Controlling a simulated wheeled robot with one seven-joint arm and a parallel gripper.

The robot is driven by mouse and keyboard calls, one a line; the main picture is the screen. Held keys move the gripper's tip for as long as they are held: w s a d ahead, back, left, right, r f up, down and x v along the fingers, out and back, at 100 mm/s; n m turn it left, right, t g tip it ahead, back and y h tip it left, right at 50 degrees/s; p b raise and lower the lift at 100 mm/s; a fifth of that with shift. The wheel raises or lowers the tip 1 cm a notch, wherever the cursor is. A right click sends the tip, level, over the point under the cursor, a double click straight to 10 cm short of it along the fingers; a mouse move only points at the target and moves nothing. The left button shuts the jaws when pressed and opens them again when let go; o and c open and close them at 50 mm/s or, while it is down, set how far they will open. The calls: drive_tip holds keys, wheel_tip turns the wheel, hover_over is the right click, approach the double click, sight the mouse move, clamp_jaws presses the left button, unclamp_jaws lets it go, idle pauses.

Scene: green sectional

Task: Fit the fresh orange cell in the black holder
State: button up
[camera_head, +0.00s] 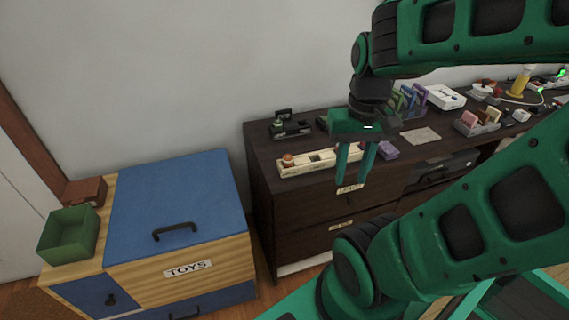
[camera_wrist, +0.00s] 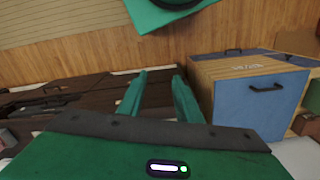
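A small orange item (camera_head: 288,159), perhaps the orange cell, sits at the left end of a long cream tray (camera_head: 320,163) on the dark dresser. A black object (camera_head: 292,129), perhaps the holder, stands behind the tray near the dresser's left end; a bit of green shows on it. My gripper (camera_head: 353,183) points down in front of the tray's right part, fingers apart and nothing between them. The wrist view shows the same open, empty fingers (camera_wrist: 158,78). The orange item and black object cannot be made out in the wrist view.
A purple block (camera_head: 387,151) lies right of my gripper. Colourful upright items (camera_head: 409,100), a white box (camera_head: 446,97) and a pink-filled tray (camera_head: 477,123) stand farther right. A blue-topped toy chest (camera_head: 175,205) with a green bin (camera_head: 70,236) is at the left.

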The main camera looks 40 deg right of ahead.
drive_tip(key=o, duration=0.3)
drive_tip(key=shift+s+r, duration=0.15)
drive_tip(key=shift+s, duration=0.15)
drive_tip(key=m+t+y, duration=0.3)
drive_tip(key=m+t, duration=0.1)
drive_tip(key=m, duration=1.8)
approach(289, 157)
drive_tip(key=x, duration=0.3)
drive_tip(key=shift+w+a, duration=0.15)
drive_tip(key=shift+w, duration=0.3)
drive_tip(key=shift+s+x, duration=0.2)
drive_tip(key=shift+x, duration=1.2)
drive_tip(key=shift+s+x, duration=0.15)
drive_tip(key=shift+x, duration=1.2)
clamp_jaws()
